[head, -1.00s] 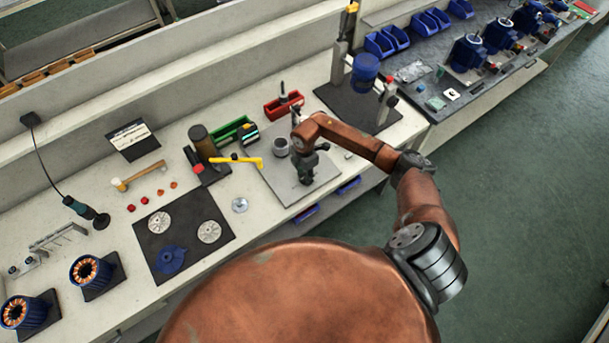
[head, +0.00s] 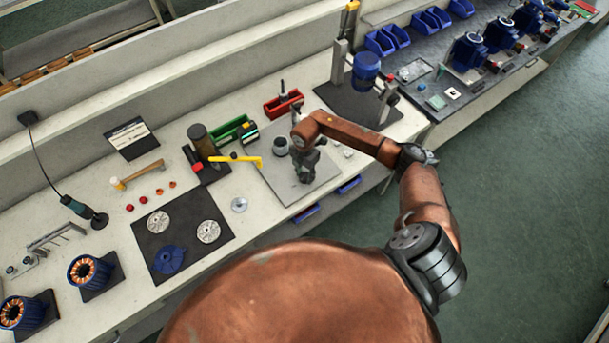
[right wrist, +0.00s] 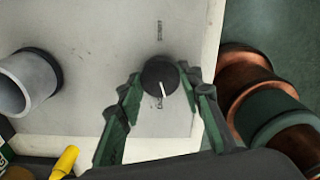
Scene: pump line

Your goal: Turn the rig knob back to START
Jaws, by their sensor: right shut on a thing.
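The rig knob (right wrist: 160,76) is a round black dial with a white pointer line, set on a pale grey plate (right wrist: 95,75). In the right wrist view its pointer aims down and slightly right. Small dark lettering stands on the plate above and below the knob; I cannot read it. My right gripper (right wrist: 163,84) is shut on the knob, with one green finger on each side. In the head view my right gripper (head: 305,174) is over the grey plate (head: 277,183) and hides the knob. My left gripper is not in view.
A grey cylinder (right wrist: 28,82) with a dark rim stands left of the knob in the wrist view. A yellow handle (head: 235,159) lies left of the plate. A red bin (head: 284,104) and a blue-motored press (head: 366,70) stand behind.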

